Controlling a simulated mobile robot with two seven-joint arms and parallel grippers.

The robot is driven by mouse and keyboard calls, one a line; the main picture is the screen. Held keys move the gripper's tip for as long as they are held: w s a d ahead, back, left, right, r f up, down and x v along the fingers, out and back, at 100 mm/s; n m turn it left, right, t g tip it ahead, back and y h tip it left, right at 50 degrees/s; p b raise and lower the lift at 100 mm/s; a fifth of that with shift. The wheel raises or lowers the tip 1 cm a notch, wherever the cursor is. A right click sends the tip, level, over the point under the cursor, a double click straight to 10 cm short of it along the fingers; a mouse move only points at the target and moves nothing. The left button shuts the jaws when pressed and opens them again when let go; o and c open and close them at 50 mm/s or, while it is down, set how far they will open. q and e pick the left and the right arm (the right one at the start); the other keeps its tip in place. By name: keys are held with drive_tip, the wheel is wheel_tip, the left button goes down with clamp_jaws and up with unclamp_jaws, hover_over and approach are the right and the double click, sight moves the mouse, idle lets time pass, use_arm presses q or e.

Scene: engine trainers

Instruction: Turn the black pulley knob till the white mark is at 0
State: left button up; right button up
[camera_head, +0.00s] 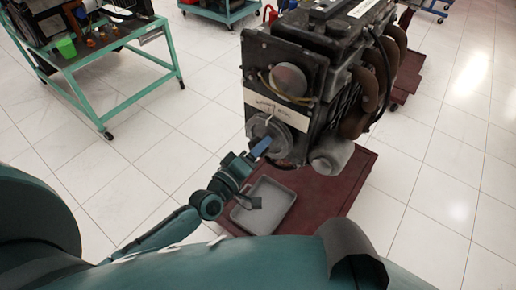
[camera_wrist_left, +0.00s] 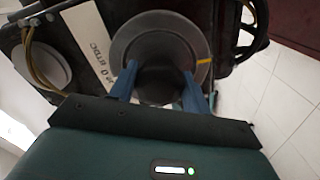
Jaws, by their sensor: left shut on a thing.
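The pulley (camera_head: 268,130) is a grey disc low on the front of the engine. In the left wrist view the pulley (camera_wrist_left: 135,42) fills the top middle, with its black knob (camera_wrist_left: 160,88) at the centre. My left gripper (camera_head: 260,149) reaches the pulley from below, and its two blue fingers (camera_wrist_left: 160,80) are shut on the knob from both sides. A yellowish mark (camera_wrist_left: 204,61) shows on the pulley's right rim; I see no clearly white one. A white scale strip (camera_wrist_left: 95,45) with a 0 and lettering lies left of the pulley. My right gripper is not in view.
The engine (camera_head: 315,60) stands on a dark red base (camera_head: 345,200). A grey tray (camera_head: 270,220) lies below the pulley. A pale cylinder (camera_head: 331,155) juts out right of it. A green table (camera_head: 115,50) stands at the upper left, with free tiled floor between.

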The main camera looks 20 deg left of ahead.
use_arm(q)
drive_tip(key=o, duration=1)
drive_tip(key=b+v, duration=0.1)
drive_tip(key=v, duration=1.2)
drive_tip(key=shift+s+r, duration=0.1)
drive_tip(key=s+d+f+m+g+y, duration=0.1)
drive_tip(key=s+f+m+g, duration=0.1)
drive_tip(key=m, duration=0.2)
drive_tip(key=s+d+f+m+g+y+p, duration=0.1)
drive_tip(key=s+f+m+g, duration=0.1)
drive_tip(key=m, duration=0.1)
drive_tip(key=s+d+f+m+g+p, duration=0.1)
drive_tip(key=s+f+m+g, duration=0.1)
drive_tip(key=f+m, duration=0.1)
drive_tip(key=shift+d+m+y, duration=0.4)
drive_tip(key=shift+m, duration=0.4)
